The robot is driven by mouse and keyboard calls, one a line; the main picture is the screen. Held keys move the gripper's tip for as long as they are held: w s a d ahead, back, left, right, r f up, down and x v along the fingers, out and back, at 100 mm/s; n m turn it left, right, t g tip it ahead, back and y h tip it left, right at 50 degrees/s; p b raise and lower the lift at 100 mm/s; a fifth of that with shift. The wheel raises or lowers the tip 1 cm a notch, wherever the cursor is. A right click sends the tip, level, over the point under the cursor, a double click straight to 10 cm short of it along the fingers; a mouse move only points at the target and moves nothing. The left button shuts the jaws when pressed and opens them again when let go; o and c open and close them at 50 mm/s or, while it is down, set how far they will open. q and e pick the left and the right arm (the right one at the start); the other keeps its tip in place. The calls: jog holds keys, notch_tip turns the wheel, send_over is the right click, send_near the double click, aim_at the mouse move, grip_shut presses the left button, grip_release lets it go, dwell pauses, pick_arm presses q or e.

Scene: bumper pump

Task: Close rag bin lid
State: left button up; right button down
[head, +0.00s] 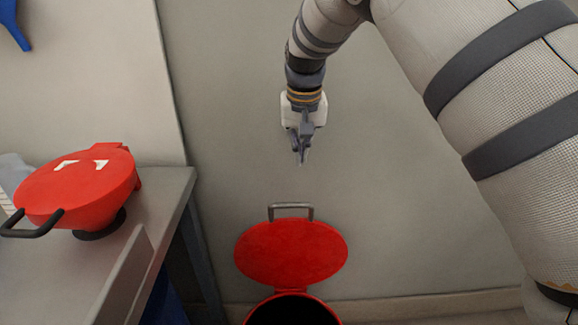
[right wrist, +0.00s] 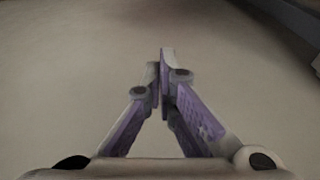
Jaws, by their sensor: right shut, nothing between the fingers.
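The rag bin (head: 293,310) is red with a dark open mouth, at the bottom middle of the head view. Its round red lid (head: 291,253) stands up open behind the mouth, against or close to the wall. A grey handle (head: 291,207) sits at the lid's top edge. My right gripper (head: 301,158) points down, above the handle and apart from it. Its fingers are together and empty, as the right wrist view (right wrist: 163,62) also shows. The lid does not show in the right wrist view. My left gripper is not in view.
A grey bench (head: 165,185) stands at the left, with a red rounded object (head: 80,185) with a dark handle on it. A blue object (head: 15,22) hangs at the top left. The plain wall (head: 225,130) is behind the bin. My right arm fills the upper right.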

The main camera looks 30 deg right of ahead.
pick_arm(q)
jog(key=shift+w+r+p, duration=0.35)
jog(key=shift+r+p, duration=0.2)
pick_arm(e)
notch_tip(320, 180, down, 8)
jog(key=s+a, duration=0.1)
jog(key=s, duration=0.1)
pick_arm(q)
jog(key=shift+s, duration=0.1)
pick_arm(e)
jog(key=shift+s+a, duration=0.1)
